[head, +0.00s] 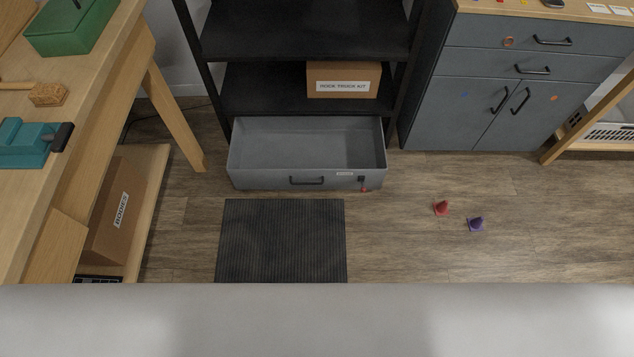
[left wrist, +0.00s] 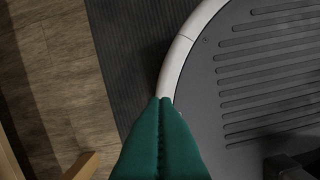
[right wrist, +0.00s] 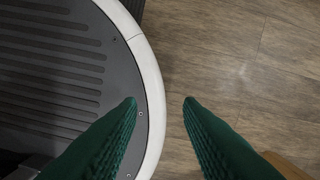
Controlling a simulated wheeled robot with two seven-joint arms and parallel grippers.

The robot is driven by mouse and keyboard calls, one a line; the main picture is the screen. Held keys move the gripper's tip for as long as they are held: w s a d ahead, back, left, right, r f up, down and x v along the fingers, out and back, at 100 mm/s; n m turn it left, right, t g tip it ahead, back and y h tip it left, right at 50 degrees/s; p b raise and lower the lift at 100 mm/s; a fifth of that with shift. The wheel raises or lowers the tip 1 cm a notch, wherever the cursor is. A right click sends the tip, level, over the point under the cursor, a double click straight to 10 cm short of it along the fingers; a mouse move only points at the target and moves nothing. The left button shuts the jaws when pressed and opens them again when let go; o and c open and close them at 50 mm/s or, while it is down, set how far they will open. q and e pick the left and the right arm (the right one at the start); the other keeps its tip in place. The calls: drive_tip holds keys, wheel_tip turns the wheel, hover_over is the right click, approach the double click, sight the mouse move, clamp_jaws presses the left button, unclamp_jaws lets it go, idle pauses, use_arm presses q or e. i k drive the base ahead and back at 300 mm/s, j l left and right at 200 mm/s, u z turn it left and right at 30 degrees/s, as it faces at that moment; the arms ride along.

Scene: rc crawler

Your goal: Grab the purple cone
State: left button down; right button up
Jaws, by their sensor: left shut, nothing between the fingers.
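The purple cone (head: 476,223) stands upright on the wooden floor in the head view, right of the middle. A red cone (head: 442,208) stands just to its left and slightly farther back. Neither cone shows in the wrist views. My left gripper (left wrist: 166,101) is shut and empty, its green fingers together above the edge of my round base. My right gripper (right wrist: 159,100) is open and empty, its green fingers apart above the base edge and the floor. Neither gripper shows in the head view.
An open grey drawer (head: 306,181) juts out below the black shelf (head: 305,40). A dark ribbed mat (head: 282,240) lies before it. A grey cabinet (head: 478,100) stands behind the cones. A wooden workbench (head: 120,45) is at the left. The floor around the cones is clear.

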sight(474, 223)
drive_tip(key=z, duration=1.75)
drive_tip(key=i+z, duration=0.25)
drive_tip(key=z, duration=0.2)
drive_tip(key=i+j+z, duration=0.25)
drive_tip(key=z, duration=0.2)
